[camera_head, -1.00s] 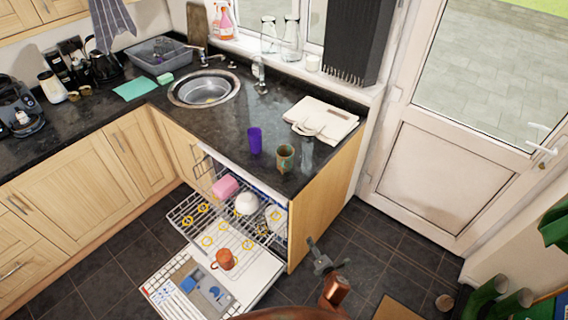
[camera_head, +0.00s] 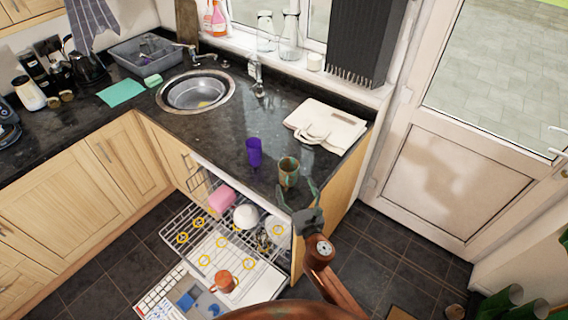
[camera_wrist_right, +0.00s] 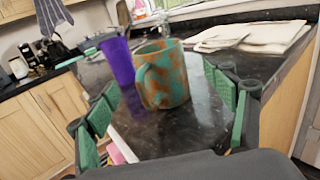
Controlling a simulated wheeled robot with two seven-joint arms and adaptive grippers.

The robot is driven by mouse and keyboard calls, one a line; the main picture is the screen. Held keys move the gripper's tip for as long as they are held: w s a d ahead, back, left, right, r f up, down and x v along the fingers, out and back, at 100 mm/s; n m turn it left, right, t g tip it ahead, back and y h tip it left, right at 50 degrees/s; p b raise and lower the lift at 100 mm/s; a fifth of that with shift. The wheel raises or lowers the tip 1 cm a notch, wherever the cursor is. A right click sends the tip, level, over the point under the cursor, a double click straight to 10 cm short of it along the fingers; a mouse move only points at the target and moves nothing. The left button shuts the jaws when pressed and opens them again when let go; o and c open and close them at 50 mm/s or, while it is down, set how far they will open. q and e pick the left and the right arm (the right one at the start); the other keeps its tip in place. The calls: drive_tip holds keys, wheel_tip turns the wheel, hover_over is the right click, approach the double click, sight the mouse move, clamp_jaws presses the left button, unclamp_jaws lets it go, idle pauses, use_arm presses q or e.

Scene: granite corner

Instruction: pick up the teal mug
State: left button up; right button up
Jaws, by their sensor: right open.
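The teal mug (camera_head: 289,171) has brown patches and stands upright on the dark counter near its front right corner. In the right wrist view the mug (camera_wrist_right: 166,76) shows large, between and beyond the fingers, with its handle on the left side. My right gripper (camera_head: 298,197) is open just in front of the mug at the counter edge. Its green-padded fingers (camera_wrist_right: 168,118) are spread wide with nothing between the pads that I can see touching. My left gripper is not in view.
A purple cup (camera_head: 254,152) stands just left of the mug. A folded cream cloth bag (camera_head: 326,125) lies behind it. The open dishwasher rack (camera_head: 200,235) with dishes is below the counter, with an orange mug (camera_head: 223,281). The sink (camera_head: 196,92) is farther back.

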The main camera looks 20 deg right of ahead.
sight(291, 176)
drive_tip(key=shift+w+d, duration=0.1)
drive_tip(key=shift+w, duration=1.05)
drive_tip(key=shift+w+r, duration=0.1)
drive_tip(key=shift+w, duration=1.05)
drive_tip(key=w, duration=0.2)
drive_tip(key=shift+w, duration=0.4)
drive_tip(key=shift+w+b, duration=0.3)
drive_tip(key=shift+w, duration=0.35)
drive_tip(key=c, duration=1.2)
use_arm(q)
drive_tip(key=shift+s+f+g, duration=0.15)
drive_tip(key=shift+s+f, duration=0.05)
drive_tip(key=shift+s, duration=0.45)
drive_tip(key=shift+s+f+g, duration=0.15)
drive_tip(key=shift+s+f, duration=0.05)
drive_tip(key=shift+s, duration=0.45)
use_arm(e)
drive_tip(key=shift+c, duration=1.4)
